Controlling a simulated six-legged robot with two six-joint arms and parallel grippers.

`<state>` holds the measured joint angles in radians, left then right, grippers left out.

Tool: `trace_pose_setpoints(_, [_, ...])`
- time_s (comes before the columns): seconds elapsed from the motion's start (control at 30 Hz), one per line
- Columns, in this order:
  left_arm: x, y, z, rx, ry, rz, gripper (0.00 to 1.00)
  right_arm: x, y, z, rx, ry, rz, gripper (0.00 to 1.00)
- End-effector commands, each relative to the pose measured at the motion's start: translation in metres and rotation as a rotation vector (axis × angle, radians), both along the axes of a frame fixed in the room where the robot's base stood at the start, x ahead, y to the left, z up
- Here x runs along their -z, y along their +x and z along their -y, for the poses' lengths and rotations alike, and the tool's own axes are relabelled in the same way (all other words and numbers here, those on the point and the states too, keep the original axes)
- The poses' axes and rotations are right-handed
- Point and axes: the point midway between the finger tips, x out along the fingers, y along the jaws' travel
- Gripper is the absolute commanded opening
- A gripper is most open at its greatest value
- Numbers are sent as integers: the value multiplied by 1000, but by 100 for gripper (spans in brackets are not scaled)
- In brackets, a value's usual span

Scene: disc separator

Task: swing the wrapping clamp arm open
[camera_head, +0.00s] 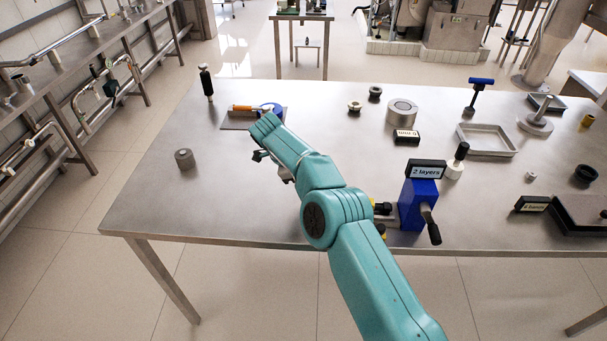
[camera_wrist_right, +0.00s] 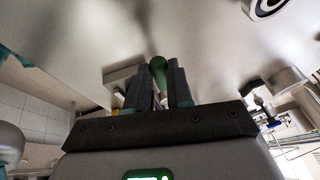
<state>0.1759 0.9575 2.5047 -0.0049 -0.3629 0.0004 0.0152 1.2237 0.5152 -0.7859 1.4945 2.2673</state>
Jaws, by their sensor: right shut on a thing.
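My right arm reaches from the bottom of the head view across the table to the far left. My right gripper (camera_wrist_right: 164,88) shows in the wrist view with its two dark fingers closed around a green rounded handle (camera_wrist_right: 158,70). In the head view my arm hides the handle and most of the gripper. A dark plate (camera_head: 232,124) with an orange-handled piece (camera_head: 241,108) and a blue round part (camera_head: 272,107) lies just beyond my wrist. I cannot tell for sure which part is the clamp arm. My left gripper is not in view.
A blue block (camera_head: 412,208) labelled "2 layers" with a black-handled lever (camera_head: 430,225) stands right of my arm. A shallow tray (camera_head: 487,153) lies at right. The table's front-left area is clear.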

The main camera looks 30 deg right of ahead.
Motion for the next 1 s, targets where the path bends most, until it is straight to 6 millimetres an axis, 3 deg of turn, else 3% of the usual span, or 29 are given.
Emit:
trace_pose_setpoints(0.37, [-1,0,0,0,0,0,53,-2,0,0,4,-1,7,0])
trace_pose_setpoints(0.4, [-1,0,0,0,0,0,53,-1,1,0,5,0,6,30])
trace_pose_setpoints(1.0, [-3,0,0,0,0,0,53,-12,1,6,4,-1,4,32])
